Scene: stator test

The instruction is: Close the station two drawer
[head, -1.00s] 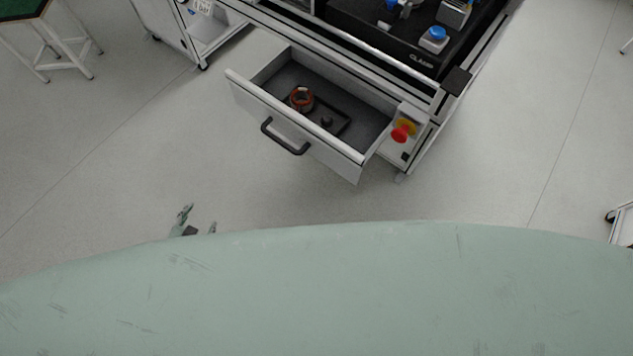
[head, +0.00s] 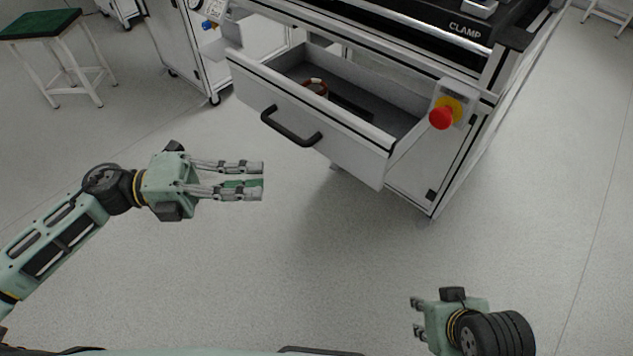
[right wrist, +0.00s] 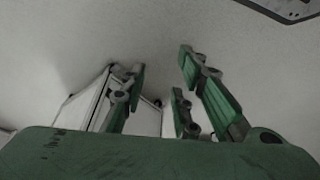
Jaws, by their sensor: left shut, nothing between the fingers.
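The drawer (head: 350,160) is pulled out of the white station cabinet (head: 460,160) in the head view. Its front has a black bar handle (head: 290,127). A copper-coloured ring (head: 316,86) sits in a dark tray inside it, partly hidden by the drawer front. My left gripper (head: 262,180) is shut and empty, to the left of and below the handle in the picture, apart from the drawer. My right gripper (head: 416,318) is open and empty at the lower right, well apart from the drawer. Its spread fingers also show in the right wrist view (right wrist: 161,62).
A red emergency button (head: 441,118) on a yellow base sits at the cabinet's front right corner, close to the drawer. A green-topped stool (head: 50,25) and another white cabinet (head: 185,50) stand at the left. The floor before the drawer is clear.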

